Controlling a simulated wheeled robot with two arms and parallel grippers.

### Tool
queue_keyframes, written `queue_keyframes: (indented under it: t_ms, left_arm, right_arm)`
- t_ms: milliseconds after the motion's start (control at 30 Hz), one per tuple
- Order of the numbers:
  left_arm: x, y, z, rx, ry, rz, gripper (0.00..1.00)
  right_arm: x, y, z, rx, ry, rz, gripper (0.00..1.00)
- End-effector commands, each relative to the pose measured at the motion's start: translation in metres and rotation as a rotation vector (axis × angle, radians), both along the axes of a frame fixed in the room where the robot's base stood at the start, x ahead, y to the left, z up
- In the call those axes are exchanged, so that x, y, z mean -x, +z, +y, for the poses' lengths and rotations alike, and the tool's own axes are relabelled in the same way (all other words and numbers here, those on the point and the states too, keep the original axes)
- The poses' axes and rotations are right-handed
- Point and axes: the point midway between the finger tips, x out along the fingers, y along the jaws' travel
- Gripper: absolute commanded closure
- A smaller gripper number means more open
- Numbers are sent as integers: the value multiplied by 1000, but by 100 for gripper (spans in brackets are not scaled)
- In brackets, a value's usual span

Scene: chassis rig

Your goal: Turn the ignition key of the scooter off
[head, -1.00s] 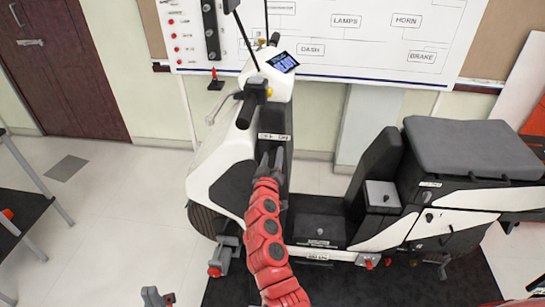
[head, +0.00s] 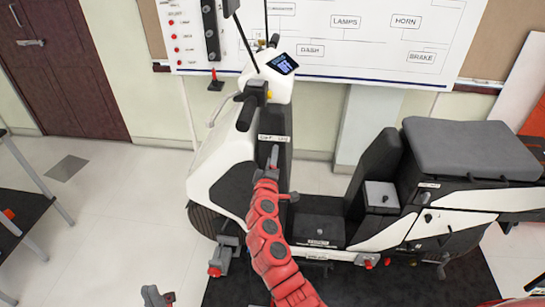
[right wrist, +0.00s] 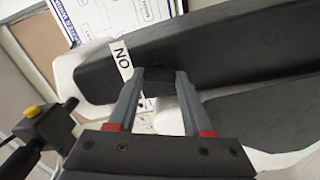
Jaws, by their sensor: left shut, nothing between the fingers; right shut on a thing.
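The white and black scooter (head: 225,150) stands side-on in the head view, handlebar left and seat right. Its small dash display (head: 283,64) is dark with some lit marks. A white label strip (head: 273,138) is on the dark front panel. My right gripper (head: 273,152) is at that panel, just below the label. In the right wrist view its fingers (right wrist: 160,78) are shut on a small dark piece, the ignition key (right wrist: 158,83), mostly hidden between the fingertips. The label's "ON" (right wrist: 122,57) shows beside the left finger. My left gripper (head: 157,297) is shut and empty at the bottom edge.
The black handlebar grip (head: 248,107) and a mirror stalk rise above my right gripper. A wiring board (head: 370,55) hangs on the wall behind. A dark table (head: 22,222) is at the left.

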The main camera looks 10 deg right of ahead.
Motion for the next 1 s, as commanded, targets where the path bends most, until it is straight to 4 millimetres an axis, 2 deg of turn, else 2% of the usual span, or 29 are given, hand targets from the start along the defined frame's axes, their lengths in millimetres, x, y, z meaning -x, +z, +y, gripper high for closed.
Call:
queue_keyframes:
  t_ms: [400,1000]
  left_arm:
    - [0,9,0,0,0,0,100]
    - [0,10,0,0,0,0,100]
  right_arm:
    - [0,1,1,254,2,83,100]
    - [0,-1,1,326,2,107,100]
